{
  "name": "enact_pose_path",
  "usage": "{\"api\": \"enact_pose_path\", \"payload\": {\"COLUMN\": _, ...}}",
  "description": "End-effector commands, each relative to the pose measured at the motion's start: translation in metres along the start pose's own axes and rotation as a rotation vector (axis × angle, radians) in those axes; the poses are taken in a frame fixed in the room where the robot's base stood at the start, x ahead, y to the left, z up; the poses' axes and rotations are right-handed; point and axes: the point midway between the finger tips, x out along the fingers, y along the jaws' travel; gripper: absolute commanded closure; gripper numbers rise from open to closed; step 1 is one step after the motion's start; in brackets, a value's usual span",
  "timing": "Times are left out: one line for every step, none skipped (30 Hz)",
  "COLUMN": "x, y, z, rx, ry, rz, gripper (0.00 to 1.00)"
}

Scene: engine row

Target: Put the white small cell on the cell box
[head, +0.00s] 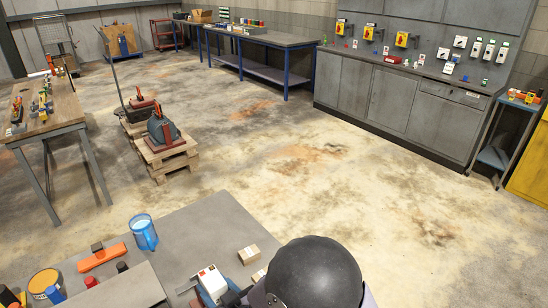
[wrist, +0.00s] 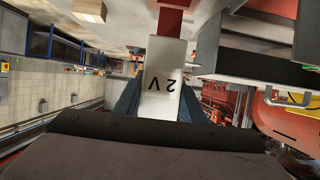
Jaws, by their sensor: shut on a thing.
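The white small cell (head: 212,280) is a white block with a red part at its top, near the front edge in the head view. In the wrist view the cell (wrist: 165,80) fills the middle, with "2 V" on its face upside down. My gripper (wrist: 160,100) is shut on it, with a blue finger on either side. In the head view my arm's dark rounded joint covers much of my gripper and the bench beside it. I cannot tell which thing is the cell box.
The near grey bench (head: 205,225) carries a blue jug (head: 143,232), an orange tool (head: 102,257), a round yellow-rimmed tin (head: 45,282) and a pale wooden block (head: 249,254) right of the cell. A raised grey slab (head: 125,290) lies left of the cell. Bare bench top lies behind it.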

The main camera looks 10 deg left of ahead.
Motion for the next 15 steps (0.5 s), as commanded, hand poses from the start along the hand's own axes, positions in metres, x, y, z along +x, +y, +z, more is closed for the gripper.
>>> {"api": "enact_pose_path", "payload": {"x": 0.0, "y": 0.004, "z": -0.004, "rx": 0.008, "ry": 0.008, "rz": 0.017, "gripper": 1.0}}
{"api": "enact_pose_path", "payload": {"x": 0.0, "y": 0.007, "z": -0.004, "rx": 0.013, "ry": 0.008, "rz": 0.031, "gripper": 1.0}}
{"api": "enact_pose_path", "payload": {"x": 0.0, "y": 0.013, "z": -0.005, "rx": 0.023, "ry": 0.009, "rz": 0.053, "gripper": 1.0}}
{"api": "enact_pose_path", "payload": {"x": 0.0, "y": 0.018, "z": -0.006, "rx": 0.031, "ry": 0.009, "rz": 0.073, "gripper": 1.0}}
{"api": "enact_pose_path", "payload": {"x": 0.0, "y": 0.023, "z": -0.007, "rx": 0.041, "ry": 0.01, "rz": 0.094, "gripper": 1.0}}
{"api": "enact_pose_path", "payload": {"x": -0.001, "y": 0.03, "z": -0.008, "rx": 0.054, "ry": 0.01, "rz": 0.126, "gripper": 1.0}}
{"api": "enact_pose_path", "payload": {"x": -0.001, "y": 0.037, "z": -0.009, "rx": 0.065, "ry": 0.011, "rz": 0.153, "gripper": 1.0}}
{"api": "enact_pose_path", "payload": {"x": -0.002, "y": 0.044, "z": -0.01, "rx": 0.076, "ry": 0.011, "rz": 0.181, "gripper": 1.0}}
{"api": "enact_pose_path", "payload": {"x": -0.003, "y": 0.053, "z": -0.011, "rx": 0.093, "ry": 0.011, "rz": 0.221, "gripper": 1.0}}
{"api": "enact_pose_path", "payload": {"x": -0.004, "y": 0.061, "z": -0.011, "rx": 0.107, "ry": 0.01, "rz": 0.254, "gripper": 1.0}}
{"api": "enact_pose_path", "payload": {"x": -0.006, "y": 0.069, "z": -0.011, "rx": 0.121, "ry": 0.009, "rz": 0.287, "gripper": 1.0}}
{"api": "enact_pose_path", "payload": {"x": -0.008, "y": 0.079, "z": -0.012, "rx": 0.139, "ry": 0.009, "rz": 0.332, "gripper": 1.0}}
{"api": "enact_pose_path", "payload": {"x": -0.01, "y": 0.087, "z": -0.012, "rx": 0.154, "ry": 0.01, "rz": 0.367, "gripper": 1.0}}
{"api": "enact_pose_path", "payload": {"x": -0.012, "y": 0.095, "z": -0.013, "rx": 0.168, "ry": 0.01, "rz": 0.402, "gripper": 1.0}}
{"api": "enact_pose_path", "payload": {"x": -0.016, "y": 0.105, "z": -0.012, "rx": 0.188, "ry": 0.01, "rz": 0.449, "gripper": 1.0}}
